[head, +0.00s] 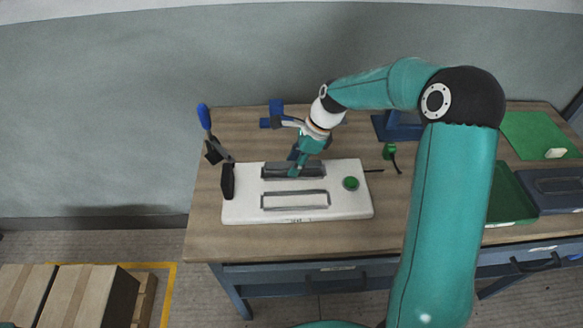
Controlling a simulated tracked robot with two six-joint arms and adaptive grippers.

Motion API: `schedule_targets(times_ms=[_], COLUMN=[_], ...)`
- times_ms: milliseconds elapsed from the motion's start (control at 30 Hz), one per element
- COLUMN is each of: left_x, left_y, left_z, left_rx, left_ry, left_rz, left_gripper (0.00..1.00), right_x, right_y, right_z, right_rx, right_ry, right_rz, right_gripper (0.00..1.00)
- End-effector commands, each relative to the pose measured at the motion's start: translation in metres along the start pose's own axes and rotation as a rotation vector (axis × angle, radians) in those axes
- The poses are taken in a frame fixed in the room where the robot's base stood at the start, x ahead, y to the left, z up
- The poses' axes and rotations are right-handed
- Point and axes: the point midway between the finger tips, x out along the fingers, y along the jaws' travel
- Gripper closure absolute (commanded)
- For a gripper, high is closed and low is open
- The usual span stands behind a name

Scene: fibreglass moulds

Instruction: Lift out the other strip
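A white mould block (240,208) lies on the wooden table and has two long slots. The far slot (318,171) looks dark grey inside, partly covered by my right gripper; I cannot clearly tell a strip from the cavity there. The near slot (294,201) has a grey rim and a pale floor, with no strip visible in it. My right gripper (295,168) points down at the far slot, its tips at or just above it. The fingers are small and partly hidden, so I cannot tell whether they grip anything. My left gripper is out of view.
A toggle clamp with a blue handle (204,117) stands at the block's left end. A green round knob (351,183) sits on its right part. Blue fixtures (277,110) stand behind. A green tray (509,190) and dark blue tray (557,190) lie right. The table front is clear.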

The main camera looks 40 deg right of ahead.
Motion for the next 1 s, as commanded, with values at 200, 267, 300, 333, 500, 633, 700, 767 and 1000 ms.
schedule_targets(times_ms=[200, 267, 300, 333, 500, 633, 700, 767, 1000], left_x=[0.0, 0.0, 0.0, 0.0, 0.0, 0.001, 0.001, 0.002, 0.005], left_y=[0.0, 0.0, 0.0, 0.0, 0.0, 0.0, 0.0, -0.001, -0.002], left_z=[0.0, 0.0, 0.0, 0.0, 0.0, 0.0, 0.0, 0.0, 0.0], left_rx=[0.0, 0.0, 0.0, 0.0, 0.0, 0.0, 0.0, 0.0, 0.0], left_ry=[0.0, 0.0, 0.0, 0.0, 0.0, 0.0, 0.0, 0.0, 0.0], left_rz=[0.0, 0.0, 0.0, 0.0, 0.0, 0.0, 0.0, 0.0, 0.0], left_gripper=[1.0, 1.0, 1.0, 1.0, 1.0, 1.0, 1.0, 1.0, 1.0], right_x=[0.0, -0.001, -0.001, -0.001, -0.002, -0.006, -0.011, -0.016, -0.058], right_y=[0.0, 0.0, 0.0, 0.0, 0.0, -0.001, -0.001, -0.001, -0.001], right_z=[0.0, 0.0, 0.0, 0.0, 0.001, 0.003, 0.005, 0.007, 0.025], right_rx=[0.0, 0.0, 0.0, 0.0, 0.0, -0.001, -0.001, -0.002, -0.005], right_ry=[0.0, 0.0, 0.0, 0.0, 0.0, -0.001, -0.002, -0.002, -0.002], right_rz=[-0.001, -0.001, -0.001, -0.001, -0.002, -0.004, -0.005, -0.005, -0.008], right_gripper=[1.0, 1.0, 1.0, 1.0, 1.0, 1.0, 1.0, 1.0, 1.0])
